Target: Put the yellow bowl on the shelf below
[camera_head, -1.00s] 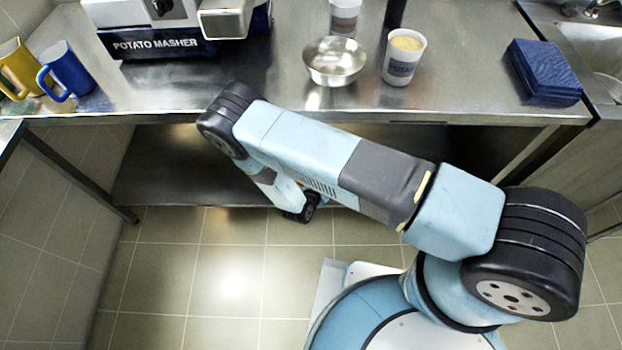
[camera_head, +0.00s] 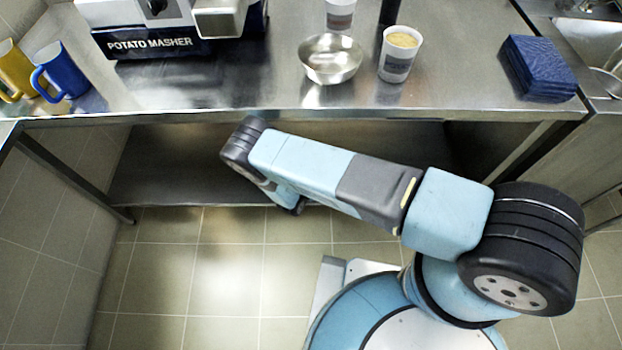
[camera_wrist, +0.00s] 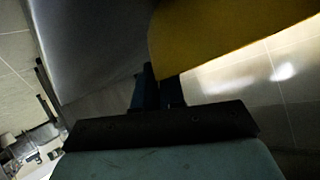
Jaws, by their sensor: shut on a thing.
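The yellow bowl (camera_wrist: 222,28) fills the upper right of the wrist view, dark and cut off by the frame. My gripper (camera_wrist: 158,88) is shut on its edge. The bowl appears tilted. Neither the bowl nor my gripper shows in the head view, where my arm hides that area. The lower shelf (camera_head: 165,175) is a dark metal surface under the counter, partly covered by my arm. The end of my arm hangs near the shelf's front edge.
The steel counter (camera_head: 230,92) overhangs the shelf. On it stand a metal bowl (camera_head: 330,59), a tub (camera_head: 401,55), a potato masher box (camera_head: 160,44), blue (camera_head: 60,70) and yellow mugs (camera_head: 17,72), and blue cloths (camera_head: 538,68). A table leg (camera_head: 70,178) stands at left.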

